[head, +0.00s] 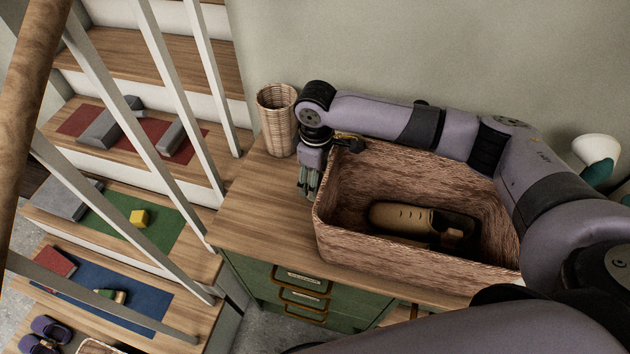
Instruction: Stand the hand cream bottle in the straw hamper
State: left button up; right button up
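A large open woven box (400,262), brown and straw-like, stands on the wooden top of the green cabinet; I take it for the straw hamper. Inside it lies a tan, rounded object (400,216) with small dark holes, partly in shadow. My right gripper (308,188) hangs pointing down just outside the box's left side, above the wooden top. Its fingers look grey-green and small, and I cannot tell whether they hold anything. I cannot make out a hand cream bottle for certain. My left gripper is out of view.
A tall pale wicker basket (277,122) stands behind my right gripper by the wall. White stair rails (150,85) rise at the left. A white and teal object (598,155) is at the right. The wooden top (255,205) left of the box is clear.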

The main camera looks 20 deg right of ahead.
jog(key=c, duration=1.2)
jog(key=shift+c, duration=0.6)
jog(key=shift+r, duration=0.15)
